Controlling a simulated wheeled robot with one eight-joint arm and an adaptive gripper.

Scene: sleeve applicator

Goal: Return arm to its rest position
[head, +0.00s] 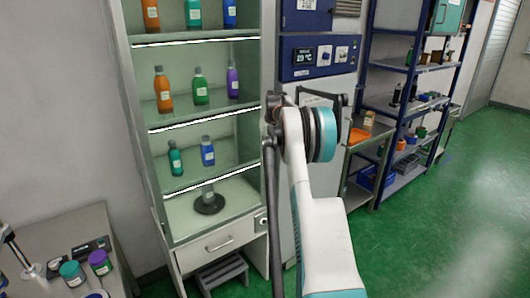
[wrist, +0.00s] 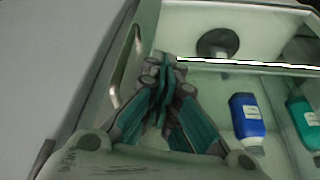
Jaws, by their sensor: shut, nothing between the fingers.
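My gripper (wrist: 165,65) is shut with nothing between its fingers. In the wrist view its teal and grey fingers meet near the cabinet's left side, by a metal handle (wrist: 127,70). A blue bottle (wrist: 247,118) and a teal bottle (wrist: 304,122) show to its right, apart from it. In the head view my white arm (head: 325,235) rises at the centre right in front of the glass cabinet (head: 135,130). The gripper's fingers are hidden there behind the arm's joint.
The cabinet shelves hold several coloured bottles, with a dark round-based object (head: 209,203) at the bottom. A step stool (head: 222,273) stands below. A table (head: 60,240) with jars is at left. A blue shelving rack (head: 405,100) is at right. Green floor (head: 460,220) is clear at right.

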